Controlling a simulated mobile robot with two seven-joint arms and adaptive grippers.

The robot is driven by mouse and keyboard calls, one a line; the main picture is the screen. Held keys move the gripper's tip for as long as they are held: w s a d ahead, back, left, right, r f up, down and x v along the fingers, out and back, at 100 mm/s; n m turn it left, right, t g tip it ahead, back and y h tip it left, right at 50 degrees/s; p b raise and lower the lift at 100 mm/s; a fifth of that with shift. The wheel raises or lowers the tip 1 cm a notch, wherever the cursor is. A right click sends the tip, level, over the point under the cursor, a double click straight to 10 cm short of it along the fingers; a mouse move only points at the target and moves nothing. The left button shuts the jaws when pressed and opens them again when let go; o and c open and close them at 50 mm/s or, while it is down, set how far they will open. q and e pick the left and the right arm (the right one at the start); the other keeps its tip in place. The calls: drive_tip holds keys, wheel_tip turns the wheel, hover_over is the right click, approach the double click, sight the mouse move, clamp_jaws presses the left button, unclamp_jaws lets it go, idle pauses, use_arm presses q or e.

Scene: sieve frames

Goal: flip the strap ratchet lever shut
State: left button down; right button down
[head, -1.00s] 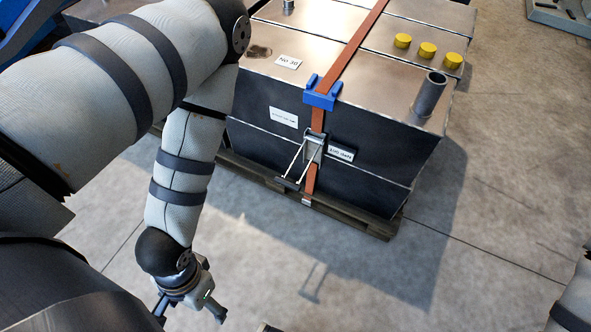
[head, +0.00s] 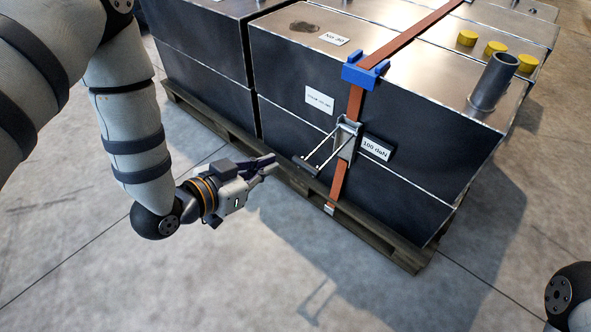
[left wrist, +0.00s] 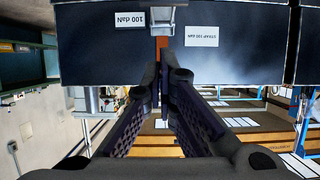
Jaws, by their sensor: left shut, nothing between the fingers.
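The strap ratchet (head: 346,138) sits on the dark front face of a crate, on an orange strap (head: 338,186). Its lever (head: 306,166) stands out from the face, tilted down and to the left, with a dark grip bar at its end. My left gripper (head: 272,163) is shut and empty, to the left of the grip bar and apart from it in the head view. In the left wrist view, which is upside down, the shut fingers (left wrist: 163,75) point at the crate, and they hide part of the strap (left wrist: 161,45). My right gripper is out of view.
The crate stands on a wooden pallet (head: 400,243). A blue corner protector (head: 365,72) holds the strap at the top edge. A grey pipe (head: 494,82) and yellow caps (head: 495,48) stand on top. The floor in front is clear.

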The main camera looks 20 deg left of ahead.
use_arm(q)
drive_tip(key=shift+w, duration=0.1)
drive_tip(key=b, duration=0.2)
approach(301, 164)
drive_tip(key=w+d+r, duration=0.3)
drive_tip(key=w, duration=0.1)
drive_tip(key=shift+w+d+f+b, duration=0.3)
drive_tip(key=shift+w+f+b, duration=0.2)
drive_tip(key=shift+f, duration=0.35)
drive_tip(key=shift+w+d+f+b, duration=0.35)
drive_tip(key=shift+w+f, duration=0.3)
drive_tip(key=shift+f, duration=0.25)
